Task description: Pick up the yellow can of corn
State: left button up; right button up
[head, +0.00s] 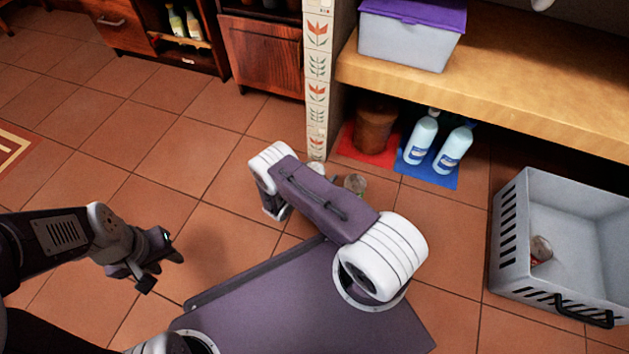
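I cannot make out a clearly yellow can of corn. A small can (355,184) with a greenish side stands on the tiled floor just behind my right forearm; its label is too small to read. Another small, pale object (317,170) is partly hidden behind the same forearm, by the tiled pillar. My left gripper (161,272) hangs over the open floor at the left, its fingers apart and empty, well away from the can. My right arm bends across the middle near the can; its fingers are hidden behind the arm.
A grey crate (508,238) at the right holds a small red-labelled can (541,249). Two bottles (421,137) (455,148) stand on a blue mat (412,162) under the wooden counter (500,75). A brown pot (375,126) sits on a red mat (352,151). Floor at left is clear.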

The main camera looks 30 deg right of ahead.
grip_shut()
jog(key=shift+r, duration=0.15)
notch_tip(320, 180, up, 10)
jog(key=p, duration=0.8)
